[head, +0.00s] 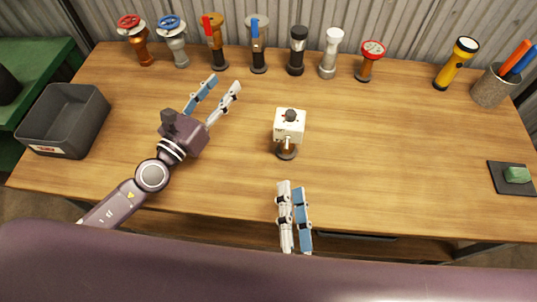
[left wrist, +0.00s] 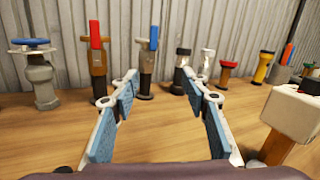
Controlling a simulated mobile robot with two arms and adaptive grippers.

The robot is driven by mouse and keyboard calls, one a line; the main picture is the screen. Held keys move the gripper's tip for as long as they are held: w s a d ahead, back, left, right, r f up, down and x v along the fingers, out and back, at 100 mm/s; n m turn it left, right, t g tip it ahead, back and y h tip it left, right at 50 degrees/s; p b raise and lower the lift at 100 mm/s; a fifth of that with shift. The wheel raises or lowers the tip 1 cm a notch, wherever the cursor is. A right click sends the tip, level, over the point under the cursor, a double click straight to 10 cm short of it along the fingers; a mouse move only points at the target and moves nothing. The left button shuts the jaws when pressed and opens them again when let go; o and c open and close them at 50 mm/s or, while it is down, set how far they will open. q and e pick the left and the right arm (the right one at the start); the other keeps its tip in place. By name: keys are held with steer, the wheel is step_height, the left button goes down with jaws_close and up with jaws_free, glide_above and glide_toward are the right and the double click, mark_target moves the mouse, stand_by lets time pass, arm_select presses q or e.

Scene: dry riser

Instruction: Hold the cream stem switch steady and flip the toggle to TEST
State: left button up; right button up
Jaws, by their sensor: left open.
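The cream stem switch (head: 289,130) stands upright on a dark round base near the middle of the table. It has a dark knob on top and a small lever on its front side. Any lettering is too small to read. In the left wrist view the cream block (left wrist: 292,112) shows at the right edge, outside the fingers. My left gripper (head: 218,88) is open and empty, left of and behind the switch, apart from it. My right gripper (head: 292,188) is in front of the switch, near the table's front edge, apart from it. Its fingers look close together; the gap is unclear.
Several valves and stems line the back, including a red-handled valve (head: 213,30) and a blue-handled one (head: 257,40). A grey bin (head: 88,125) is at left. A yellow flashlight (head: 455,65), a cup (head: 492,88) and a dark pad (head: 500,184) are at right. The table around the switch is clear.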

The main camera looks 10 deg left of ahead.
mark_target(289, 136)
arm_select(q)
steer(key=shift+m+g+h, duration=0.4)
steer(key=shift+m+g, duration=0.1)
steer(key=shift+g, duration=0.4)
steer(key=s+d+f, duration=0.2)
steer(key=s, duration=0.1)
steer(key=s+d+f, duration=0.5)
steer(key=s+d, duration=0.1)
steer(key=shift+d+f, duration=0.25)
steer(key=shift+f, duration=0.05)
steer(key=s+d+m, duration=0.1)
steer(key=s+d+r+h, duration=0.1)
steer(key=s+d, duration=0.1)
steer(key=s+d+m, duration=0.1)
steer(key=s, duration=0.1)
steer(key=shift+d+r+m+g+h, duration=0.25)
steer(key=shift+d+m+g+h, duration=0.05)
steer(key=shift+d, duration=0.1)
steer(key=shift+x, duration=3.75)
steer(key=shift+c, duration=0.3)
jaws_close()
arm_select(e)
steer(key=shift+c, duration=0.4)
